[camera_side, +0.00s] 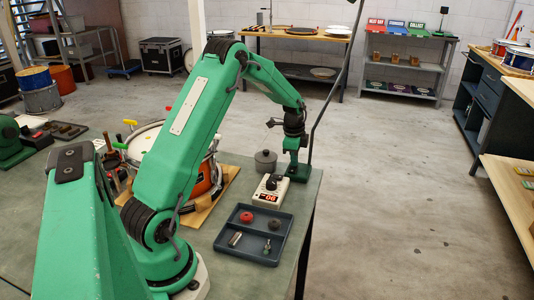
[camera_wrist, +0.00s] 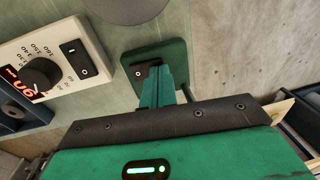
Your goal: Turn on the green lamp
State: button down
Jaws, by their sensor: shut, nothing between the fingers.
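The green lamp's base (camera_side: 300,174) stands at the bench's far right corner, and its thin dark pole (camera_side: 334,85) rises out of the top of the side view. In the wrist view the green base plate (camera_wrist: 140,53) carries a small black switch (camera_wrist: 139,73). My gripper (camera_side: 293,163) is over the base, pointing down. In the wrist view its shut, empty green fingers (camera_wrist: 160,74) are at the switch and hide part of it. I cannot tell whether they touch it. The lamp head is out of view, and I see no clear glow from it.
A white metronome box (camera_side: 269,190) with a dial and red digits stands beside the base. A dark tray (camera_side: 239,251) with small parts lies nearer. A drum (camera_side: 202,178) is to the left. The bench edge is close on the right.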

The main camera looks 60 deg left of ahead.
jog(key=shift+w+f, duration=0.1)
jog(key=shift+f, duration=0.1)
dwell(0.3)
jog(key=shift+s+d, duration=0.1)
jog(key=shift+s, duration=0.1)
jog(key=shift+s+d+r, duration=0.25)
jog(key=shift+s+d, duration=0.1)
jog(key=shift+d, duration=0.05)
jog(key=shift+r, duration=0.1)
dwell(0.5)
notch_tip(320, 180, up, 14)
jog(key=w+a, duration=0.1)
dwell(0.6)
